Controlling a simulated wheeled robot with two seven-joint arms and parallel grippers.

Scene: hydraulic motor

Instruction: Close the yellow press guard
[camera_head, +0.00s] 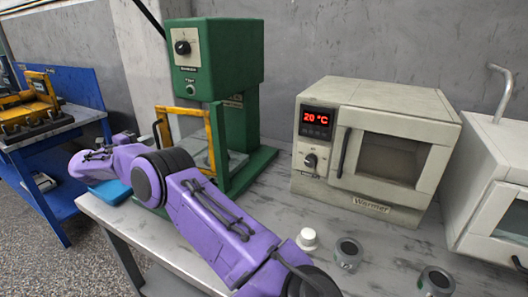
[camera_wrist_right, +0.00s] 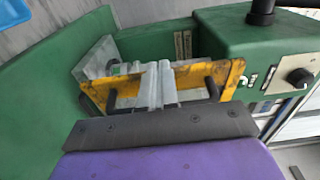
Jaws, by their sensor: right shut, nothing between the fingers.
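The green press (camera_head: 215,60) stands on the grey table. Its yellow guard (camera_head: 213,143) is an upright frame that appears swung out at an angle from the press, with a black handle on its left edge. In the right wrist view the guard (camera_wrist_right: 185,78) crosses just beyond the fingers, with dark handle parts near both ends. My right gripper (camera_wrist_right: 155,84) is shut and empty, its pale fingertips overlapping the guard in the picture; contact cannot be told. In the head view my purple right arm reaches across the press front, hiding the guard's lower part. My left gripper is not in view.
A cream warmer (camera_head: 385,150) reading 20 °C stands right of the press. A white knob-like part (camera_head: 307,239) and two grey rings (camera_head: 348,252) (camera_head: 436,280) lie at the table front. A blue object (camera_head: 110,193) sits under the arm's far end. A blue bench (camera_head: 80,88) stands left.

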